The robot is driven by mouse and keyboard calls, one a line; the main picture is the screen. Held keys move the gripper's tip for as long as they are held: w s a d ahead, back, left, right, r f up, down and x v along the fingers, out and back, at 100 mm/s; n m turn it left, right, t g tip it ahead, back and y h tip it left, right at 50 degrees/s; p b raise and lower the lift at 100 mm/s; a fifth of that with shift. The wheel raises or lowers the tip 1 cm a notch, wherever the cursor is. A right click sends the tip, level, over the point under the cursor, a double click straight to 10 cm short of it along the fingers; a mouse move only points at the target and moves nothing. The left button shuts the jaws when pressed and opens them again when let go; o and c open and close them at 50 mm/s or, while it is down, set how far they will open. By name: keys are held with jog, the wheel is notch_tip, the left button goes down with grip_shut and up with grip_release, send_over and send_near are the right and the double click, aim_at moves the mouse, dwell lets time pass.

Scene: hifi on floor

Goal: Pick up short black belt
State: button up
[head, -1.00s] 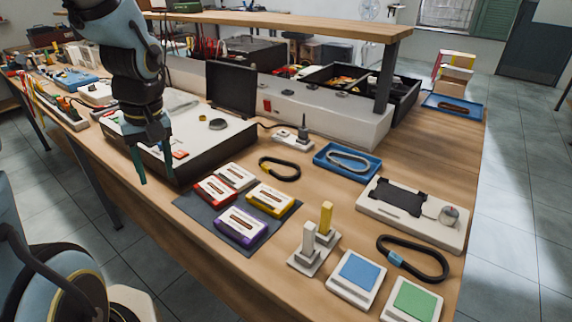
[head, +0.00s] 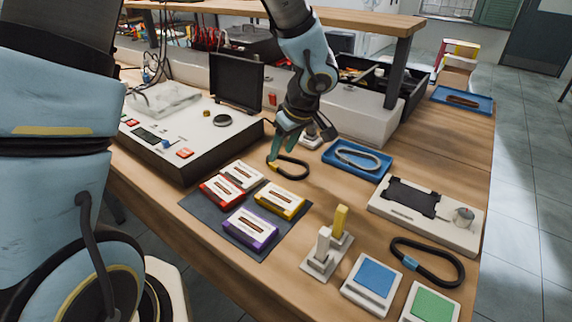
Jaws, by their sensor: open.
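The short black belt (head: 299,176), a small closed loop with a yellow band, lies flat on the wooden workbench (head: 345,205). My gripper (head: 282,150) points down with teal fingers apart. In the picture its fingertips overlap the far side of this belt, near the yellow band. I cannot tell whether they touch it. The gripper looks empty. A longer black belt (head: 452,283) with a blue band lies at the right front.
Yellow, red, white and purple cassette-like boxes (head: 250,229) sit on a dark mat left of the short belt. A blue tray (head: 385,172) holding a grey loop is to its right. A white stand with upright posts (head: 322,252) is in front. A grey-white console (head: 195,135) is at left.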

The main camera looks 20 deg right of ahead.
aim_at(275, 165)
jog(key=shift+w+p+x, duration=0.15)
jog(key=shift+p+x, duration=0.4)
jog(key=shift+x, duration=1)
jog(key=shift+w+p+x, duration=0.15)
jog(key=shift+p+x, duration=0.35)
jog(key=shift+x, duration=1.05)
jog(key=shift+r, duration=0.1)
grip_shut()
